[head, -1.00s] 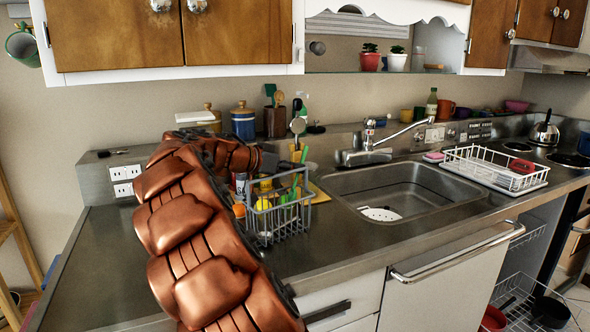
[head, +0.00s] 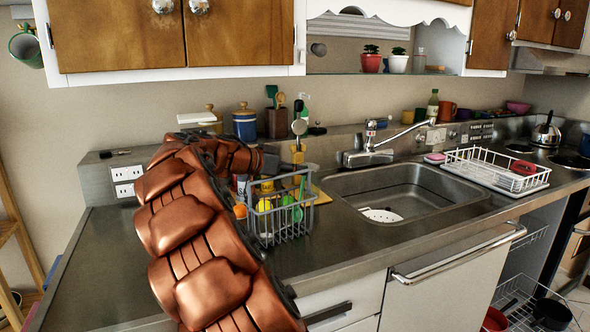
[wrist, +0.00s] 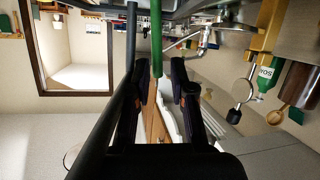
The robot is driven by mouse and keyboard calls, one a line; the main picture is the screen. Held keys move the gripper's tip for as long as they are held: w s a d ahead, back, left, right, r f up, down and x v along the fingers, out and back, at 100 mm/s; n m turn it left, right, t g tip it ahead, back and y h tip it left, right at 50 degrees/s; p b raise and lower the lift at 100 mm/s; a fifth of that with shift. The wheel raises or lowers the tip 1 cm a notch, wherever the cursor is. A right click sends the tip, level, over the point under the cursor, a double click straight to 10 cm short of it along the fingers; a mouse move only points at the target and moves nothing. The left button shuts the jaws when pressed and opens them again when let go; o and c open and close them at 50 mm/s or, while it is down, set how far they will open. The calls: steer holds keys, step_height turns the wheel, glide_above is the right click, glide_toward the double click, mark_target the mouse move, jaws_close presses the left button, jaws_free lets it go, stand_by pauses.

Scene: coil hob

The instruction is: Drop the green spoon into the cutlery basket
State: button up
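The grey wire cutlery basket (head: 262,228) stands on the counter left of the sink, with green and yellow items inside. The green spoon (head: 302,187) is in the basket's right part, its stem rising near the rim. In the wrist view, its green stem (wrist: 157,40) runs from the top edge, its end near the gap between my fingers. My gripper (wrist: 162,84) has its two dark fingers apart, with space beside the stem, and does not look closed on it. In the head view my gripper is at the basket's back, mostly hidden behind my copper arm.
The steel sink (head: 345,181) and tap (head: 371,135) are right of the basket. A white dish rack (head: 470,172) stands beyond the sink. A blue canister (head: 244,123) and a utensil holder (head: 276,123) are behind the basket. The front counter is clear.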

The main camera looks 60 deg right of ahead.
steer(key=shift+s+f, duration=0.1)
steer(key=shift+f, duration=0.65)
steer(key=r+v, duration=0.1)
steer(key=v, duration=1.1)
steer(key=shift+r, duration=0.15)
